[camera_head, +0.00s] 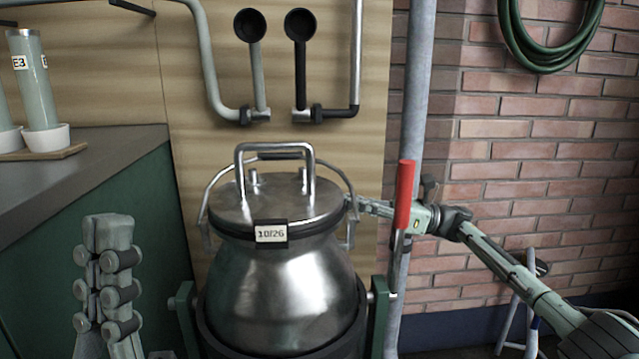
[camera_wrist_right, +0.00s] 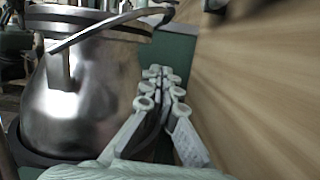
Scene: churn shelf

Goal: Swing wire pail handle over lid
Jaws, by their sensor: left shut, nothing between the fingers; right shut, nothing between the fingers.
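The metal pail (camera_head: 285,285) stands upright in a dark cradle, its lid (camera_head: 275,208) on, with a fixed arched lid handle (camera_head: 241,170). The wire pail handle (camera_head: 209,190) is raised and leans behind the lid handle, its black grip partly hidden. In the right wrist view the pail (camera_wrist_right: 85,90) and the wire handle (camera_wrist_right: 100,32) show at upper left. My right gripper (camera_head: 362,204) is shut and empty beside the pail's right rim, near the wire handle's right side; whether they touch is unclear. Its fingers show in the wrist view (camera_wrist_right: 162,74). My left gripper (camera_head: 108,222) is shut and empty, left of the pail.
A grey vertical pipe (camera_head: 413,100) with a red lever (camera_head: 404,195) stands right of the pail, close to my right arm. A green-sided counter (camera_head: 90,170) with pale cylinders (camera_head: 38,90) is at left. Black-cupped pipes (camera_head: 250,27) hang on the wooden wall above.

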